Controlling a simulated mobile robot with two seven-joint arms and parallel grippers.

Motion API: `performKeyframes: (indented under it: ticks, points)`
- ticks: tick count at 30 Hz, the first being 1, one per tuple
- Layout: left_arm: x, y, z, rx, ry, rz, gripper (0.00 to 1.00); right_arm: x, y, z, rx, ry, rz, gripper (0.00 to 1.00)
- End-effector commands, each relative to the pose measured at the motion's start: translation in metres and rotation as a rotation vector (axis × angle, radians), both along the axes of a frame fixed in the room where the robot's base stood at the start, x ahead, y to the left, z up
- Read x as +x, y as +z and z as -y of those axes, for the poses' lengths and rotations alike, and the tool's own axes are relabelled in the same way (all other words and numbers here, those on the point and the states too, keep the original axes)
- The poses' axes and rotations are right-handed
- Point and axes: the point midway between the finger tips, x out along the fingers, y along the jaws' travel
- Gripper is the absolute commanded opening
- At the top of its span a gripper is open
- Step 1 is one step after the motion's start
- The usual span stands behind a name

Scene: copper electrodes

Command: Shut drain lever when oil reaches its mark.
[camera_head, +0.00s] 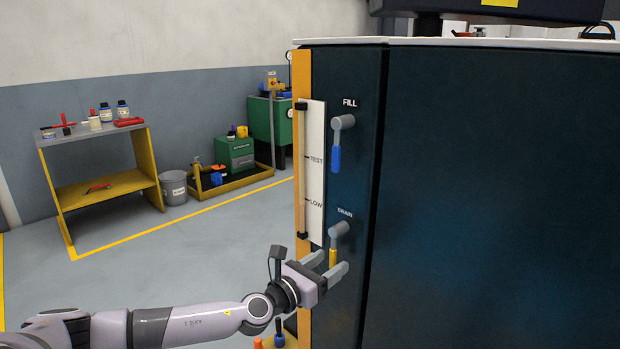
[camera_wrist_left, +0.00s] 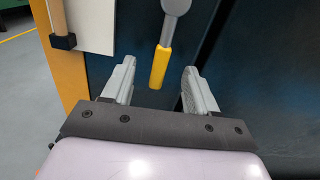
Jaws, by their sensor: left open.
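The drain lever (camera_head: 338,231) has a grey arm and a yellow handle. It hangs down from its pivot under the DRAIN label on the dark cabinet. My left gripper (camera_head: 327,266) is open around the handle's lower end. In the left wrist view the yellow handle (camera_wrist_left: 160,67) shows between the two fingertips (camera_wrist_left: 159,68), with a gap on each side. The tube looks pale yellowish; I cannot tell the oil level clearly. My right gripper is out of view.
The blue-handled fill lever (camera_head: 337,150) hangs down above the drain lever. A yellow edge strip (camera_head: 303,270) borders the cabinet. A workbench (camera_head: 90,138) with bottles, a grey bucket (camera_head: 173,188) and green equipment (camera_head: 235,153) stand behind.

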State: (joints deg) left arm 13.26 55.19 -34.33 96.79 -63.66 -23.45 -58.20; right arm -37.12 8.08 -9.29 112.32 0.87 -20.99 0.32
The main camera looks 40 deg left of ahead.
Motion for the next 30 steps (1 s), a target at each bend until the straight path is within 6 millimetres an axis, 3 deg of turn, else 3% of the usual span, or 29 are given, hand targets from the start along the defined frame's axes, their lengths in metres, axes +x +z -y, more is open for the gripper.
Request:
performKeyframes:
  ticks: [19,30]
  points:
    - [-0.066,-0.001,-0.006,0.002,0.000,-0.004,0.58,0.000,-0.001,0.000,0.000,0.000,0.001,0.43]
    - [-0.073,0.001,-0.006,0.001,-0.001,0.001,0.58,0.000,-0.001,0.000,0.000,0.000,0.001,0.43]
